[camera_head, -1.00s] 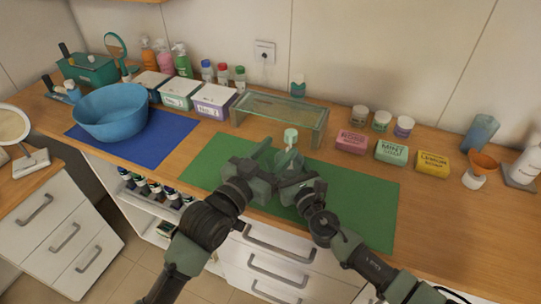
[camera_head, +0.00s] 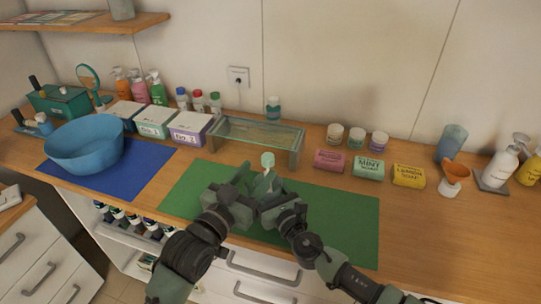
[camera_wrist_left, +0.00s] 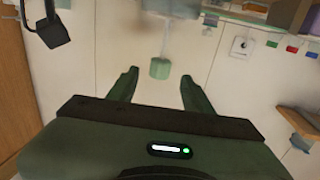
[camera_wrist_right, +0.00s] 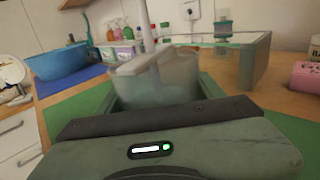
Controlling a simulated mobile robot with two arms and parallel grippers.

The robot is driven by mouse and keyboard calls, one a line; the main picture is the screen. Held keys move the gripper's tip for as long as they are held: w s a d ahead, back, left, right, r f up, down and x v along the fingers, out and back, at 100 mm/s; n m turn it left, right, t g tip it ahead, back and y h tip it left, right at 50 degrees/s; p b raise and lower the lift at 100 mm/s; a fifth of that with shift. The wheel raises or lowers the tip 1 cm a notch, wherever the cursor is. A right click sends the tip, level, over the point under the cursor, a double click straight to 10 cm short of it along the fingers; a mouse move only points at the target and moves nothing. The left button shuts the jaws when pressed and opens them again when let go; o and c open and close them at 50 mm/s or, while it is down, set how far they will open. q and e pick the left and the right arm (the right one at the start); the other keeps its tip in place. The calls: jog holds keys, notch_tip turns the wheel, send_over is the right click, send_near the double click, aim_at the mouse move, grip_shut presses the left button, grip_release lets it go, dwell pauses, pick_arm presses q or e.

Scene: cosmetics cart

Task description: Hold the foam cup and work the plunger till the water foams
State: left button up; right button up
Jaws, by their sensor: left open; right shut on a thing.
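The foam cup (camera_wrist_right: 172,82) is translucent and stands between the fingers of my right gripper (camera_wrist_right: 158,92), which is shut on it over the green mat. In the head view the grippers partly hide the cup. The plunger's pale green knob (camera_head: 267,160) sticks up above the cup, and its rod (camera_wrist_right: 147,28) shows in the right wrist view. My left gripper (camera_head: 247,180) is open beside the plunger. In the left wrist view the knob (camera_wrist_left: 160,68) lies in the gap just past the fingertips, with no visible contact. I cannot make out water or foam.
The green mat (camera_head: 340,215) lies under the grippers. A glass shelf stand (camera_head: 295,145) is close behind. Several soaps, including a pink one (camera_head: 329,160), are to the right. A blue basin (camera_head: 83,150) and lidded boxes are to the left.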

pick_arm(q)
jog(key=x, duration=0.9)
jog(key=shift+f, duration=0.1)
grip_shut()
dwell(1.1)
